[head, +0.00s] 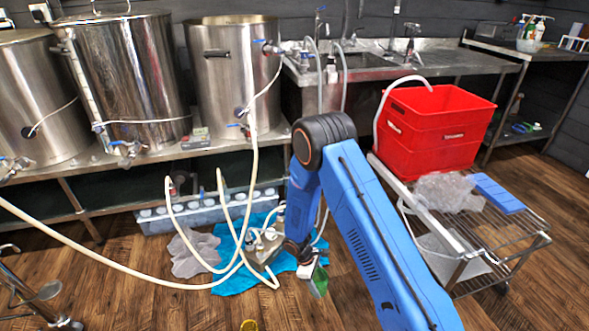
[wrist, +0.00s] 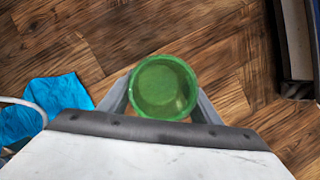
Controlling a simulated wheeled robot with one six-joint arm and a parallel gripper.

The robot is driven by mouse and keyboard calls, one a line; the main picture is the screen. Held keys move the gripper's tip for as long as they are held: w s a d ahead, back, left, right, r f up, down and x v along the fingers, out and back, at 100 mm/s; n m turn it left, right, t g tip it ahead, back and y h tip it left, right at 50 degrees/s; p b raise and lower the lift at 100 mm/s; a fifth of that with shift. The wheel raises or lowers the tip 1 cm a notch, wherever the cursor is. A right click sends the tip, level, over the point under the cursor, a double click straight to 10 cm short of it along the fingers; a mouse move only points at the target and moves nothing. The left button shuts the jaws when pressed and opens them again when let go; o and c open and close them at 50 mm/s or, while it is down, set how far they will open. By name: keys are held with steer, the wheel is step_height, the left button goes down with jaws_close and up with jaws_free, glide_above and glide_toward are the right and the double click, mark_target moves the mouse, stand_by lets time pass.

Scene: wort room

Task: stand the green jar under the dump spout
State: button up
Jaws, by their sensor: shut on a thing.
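The green jar (head: 319,283) is held in my gripper (head: 312,272), low over the wooden floor in front of the blue cloth. In the wrist view the jar (wrist: 163,88) appears as a round green shape, seen from above, with a finger of my gripper (wrist: 162,103) on each side. My gripper is shut on it. Steel kettles with valves stand on the bench at the left; one valve (head: 126,150) sticks out in front of the middle kettle. I cannot tell which outlet is the dump spout.
Pale hoses (head: 150,272) loop across the floor and over a blue cloth (head: 232,270) and a grey cloth (head: 193,254). A wire cart (head: 490,240) with a red crate (head: 436,125) stands right. A small yellow thing (head: 249,325) shows at the bottom edge.

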steer(key=w+d+r+m+g+y, duration=0.1)
steer(key=w+d+r+m+y, duration=0.1)
steer(key=w+d+r+m, duration=0.3)
steer(key=w+d+r+m+g+y, duration=0.1)
steer(key=w+d+r+m, duration=0.5)
steer(key=d, duration=0.8)
steer(key=r+m+y, duration=0.1)
steer(key=m, duration=0.2)
steer(key=shift+w+r+g, duration=0.2)
steer(key=shift+g, duration=0.2)
steer(key=shift+d, duration=0.1)
